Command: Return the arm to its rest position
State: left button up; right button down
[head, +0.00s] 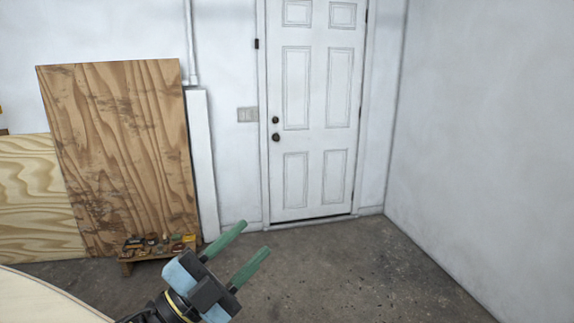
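My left gripper (256,240) is at the lower middle of the head view, raised in front of the concrete floor. Its two green fingers point up and to the right. They are spread apart with nothing between them. Part of my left arm shows below the gripper at the bottom edge. My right gripper and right arm do not show.
A pale curved wooden surface (45,300) fills the lower left corner. A low wooden stand (127,266) with small tools is behind the gripper, before leaning plywood sheets (120,150). A white door (312,110) is in the back wall. The floor (350,270) at right is clear.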

pick_arm(q)
jog(key=s+a+f+n+y, duration=0.2)
jog(key=a+f+n+y, duration=1.2)
jog(key=f+n+y, duration=0.3)
jog(key=s+a+f+n+g, duration=0.1)
jog(key=s+f+n+g, duration=0.1)
jog(key=s+f+g, duration=0.7)
jog(key=s+f+n+g, duration=0.1)
jog(key=s+f+g, duration=0.35)
jog(key=s, duration=0.85)
notch_tip(320, 180, down, 25)
jog(key=s+a+f, duration=0.3)
jog(key=s+f, duration=1.2)
jog(key=s, duration=0.2)
jog(key=shift+s+a+f+y, duration=0.15)
jog(key=shift+s+f+y, duration=0.15)
jog(key=shift+y, duration=0.1)
